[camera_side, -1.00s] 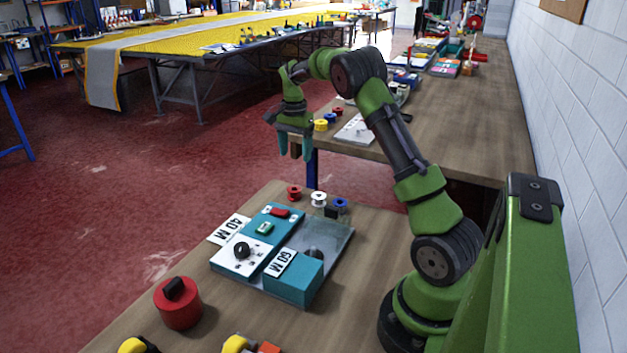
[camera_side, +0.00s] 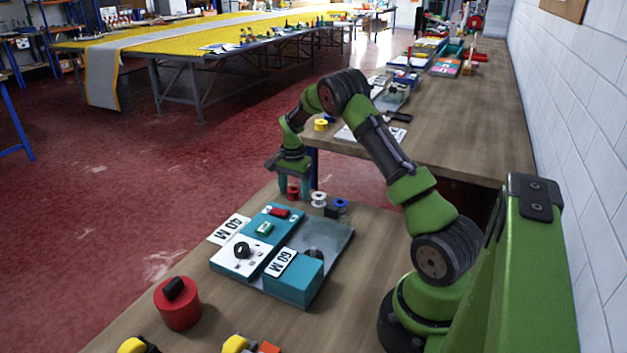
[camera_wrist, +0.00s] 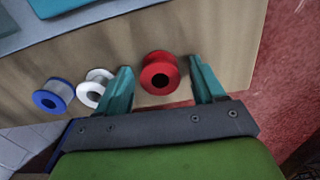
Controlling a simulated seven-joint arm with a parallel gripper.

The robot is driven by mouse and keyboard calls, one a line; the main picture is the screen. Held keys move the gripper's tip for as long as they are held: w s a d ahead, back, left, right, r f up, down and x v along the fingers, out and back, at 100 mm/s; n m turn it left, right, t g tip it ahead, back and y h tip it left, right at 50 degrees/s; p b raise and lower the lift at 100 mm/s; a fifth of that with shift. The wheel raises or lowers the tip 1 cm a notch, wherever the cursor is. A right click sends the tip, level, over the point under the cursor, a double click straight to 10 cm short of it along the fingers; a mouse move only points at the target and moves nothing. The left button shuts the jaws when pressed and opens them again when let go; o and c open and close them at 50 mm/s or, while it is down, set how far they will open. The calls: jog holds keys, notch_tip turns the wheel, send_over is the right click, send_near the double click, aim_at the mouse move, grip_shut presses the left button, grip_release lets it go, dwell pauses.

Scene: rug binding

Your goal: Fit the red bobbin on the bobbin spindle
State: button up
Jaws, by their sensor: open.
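The red bobbin (camera_side: 293,194) stands on the wooden bench at the far end of the bobbin row. My gripper (camera_side: 294,188) is over it, pointing down, with one finger to each side. In the wrist view the red bobbin (camera_wrist: 150,72) shows its dark centre hole and lies between the open fingers of my gripper (camera_wrist: 160,70), with a gap on both sides. The teal and white machine (camera_side: 262,236) sits on a grey plate nearer the side camera. I cannot clearly make out the bobbin spindle on it.
A white bobbin (camera_side: 318,199) and a blue bobbin (camera_side: 341,204) stand to the right of the red one. In the wrist view the white bobbin (camera_wrist: 92,92) is close to the left finger. A larger red cylinder (camera_side: 179,308) stands at the front left.

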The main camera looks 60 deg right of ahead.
jog(key=c, duration=1.1)
jog(key=shift+r, duration=0.2)
jog(key=shift+c, duration=0.2)
jog(key=a+r, duration=0.3)
jog(key=r, duration=0.4)
jog(key=a+r, duration=0.3)
jog(key=r, duration=0.5)
jog(key=s+a+f, duration=0.4)
jog(key=s+a, duration=1)
jog(key=s, duration=0.2)
jog(key=shift+s+a, duration=0.2)
jog(key=shift+a, duration=0.05)
